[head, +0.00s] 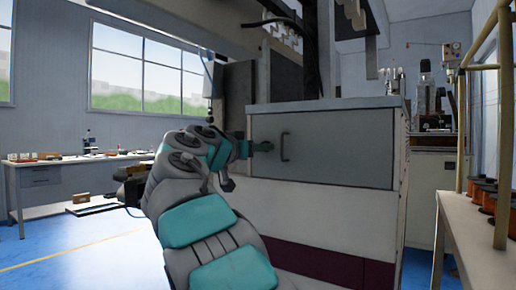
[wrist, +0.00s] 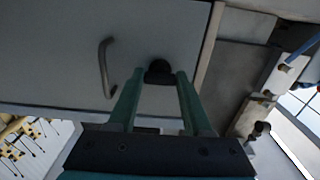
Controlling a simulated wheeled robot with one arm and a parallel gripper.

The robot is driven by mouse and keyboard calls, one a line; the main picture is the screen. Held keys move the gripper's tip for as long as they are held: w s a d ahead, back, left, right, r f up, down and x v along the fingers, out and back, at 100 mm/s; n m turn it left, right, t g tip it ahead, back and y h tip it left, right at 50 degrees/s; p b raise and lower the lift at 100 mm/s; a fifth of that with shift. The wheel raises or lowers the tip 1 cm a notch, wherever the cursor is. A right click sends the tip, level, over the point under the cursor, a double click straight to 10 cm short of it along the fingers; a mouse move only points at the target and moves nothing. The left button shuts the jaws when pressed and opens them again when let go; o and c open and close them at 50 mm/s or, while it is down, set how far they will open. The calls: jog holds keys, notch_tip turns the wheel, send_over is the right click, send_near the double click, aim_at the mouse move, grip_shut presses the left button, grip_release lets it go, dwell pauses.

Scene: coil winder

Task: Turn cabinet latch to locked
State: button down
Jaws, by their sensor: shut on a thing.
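The cabinet door (head: 345,145) is a grey panel on the front of the machine cabinet. A small dark latch (wrist: 158,72) sits near the door's edge, beside a curved pull handle (head: 285,147). The handle also shows in the wrist view (wrist: 106,68). My gripper (head: 257,147) reaches the left end of the door in the head view. In the wrist view its two teal fingers (wrist: 158,80) are on either side of the latch, shut on it. The fingers and the dark shading hide much of the latch, so I cannot tell its exact turn.
A workbench (head: 60,160) with small items stands at the left under the windows. A shelf with copper-coloured spools (head: 485,195) stands at the right. Blue floor (head: 85,240) is open at the left. The machine's upper frame overhangs the cabinet.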

jog(key=n+p, duration=1)
jog(key=n, duration=0.7)
jog(key=shift+n, duration=0.4)
dwell(0.3)
jog(key=shift+c, duration=1.6)
grip_release()
jog(key=shift+s+a, duration=0.1)
